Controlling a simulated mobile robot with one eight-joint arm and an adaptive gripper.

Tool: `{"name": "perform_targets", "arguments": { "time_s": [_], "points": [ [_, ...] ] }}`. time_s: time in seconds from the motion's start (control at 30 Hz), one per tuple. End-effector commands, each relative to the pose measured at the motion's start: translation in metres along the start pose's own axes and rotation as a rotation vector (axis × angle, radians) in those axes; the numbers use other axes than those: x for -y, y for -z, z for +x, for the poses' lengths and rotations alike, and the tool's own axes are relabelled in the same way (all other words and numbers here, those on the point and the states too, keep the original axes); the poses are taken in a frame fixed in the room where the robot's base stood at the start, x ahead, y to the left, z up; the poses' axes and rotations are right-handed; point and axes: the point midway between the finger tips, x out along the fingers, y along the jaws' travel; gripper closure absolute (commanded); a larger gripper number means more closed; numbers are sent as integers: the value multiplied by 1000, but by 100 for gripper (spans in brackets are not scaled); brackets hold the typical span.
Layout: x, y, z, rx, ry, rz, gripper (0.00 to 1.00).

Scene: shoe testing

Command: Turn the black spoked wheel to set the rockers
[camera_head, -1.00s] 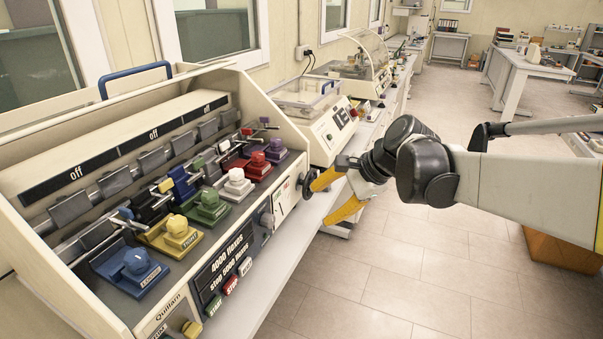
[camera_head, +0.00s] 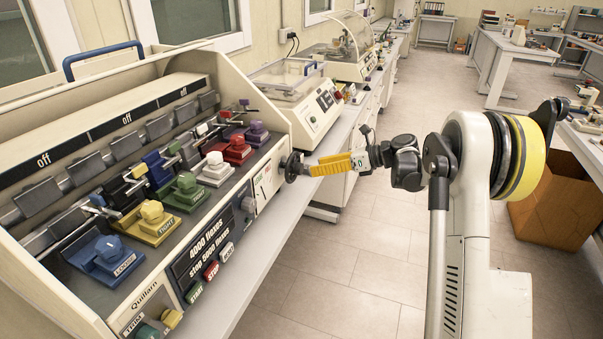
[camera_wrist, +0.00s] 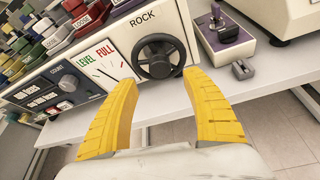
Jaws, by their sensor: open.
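The black spoked wheel (camera_head: 291,167) stands on the right end of the machine's front panel. In the wrist view the wheel (camera_wrist: 160,56) sits under the label ROCK, beside a dial marked LEVEL and FULL (camera_wrist: 103,68). My gripper (camera_head: 314,169) has yellow fingers pointing at the wheel. In the wrist view my gripper (camera_wrist: 160,77) is open and empty, its fingertips spread below the wheel's left and right sides; I cannot tell whether they touch it. The rockers, a row of coloured clamps with knobs (camera_head: 184,190), lie along the machine's tray under panels reading "off".
The display (camera_head: 210,247) reads 4000 flexes, stop 5000 flexes, above START, STOP and HOOT-like small buttons. A small purple-topped device (camera_wrist: 228,38) stands right of the wheel. Another machine (camera_head: 315,115) stands behind on the bench.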

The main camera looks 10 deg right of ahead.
Motion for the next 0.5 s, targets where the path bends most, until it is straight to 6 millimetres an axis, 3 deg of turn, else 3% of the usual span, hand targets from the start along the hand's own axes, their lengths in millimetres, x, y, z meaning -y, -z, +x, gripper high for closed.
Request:
{"name": "perform_targets", "arguments": {
  "time_s": [0.2, 0.5],
  "points": [
    [0, 2, 42, -1, -1, -2, 43],
    [0, 0, 62, -1, 1, -2, 43]
  ]
}}
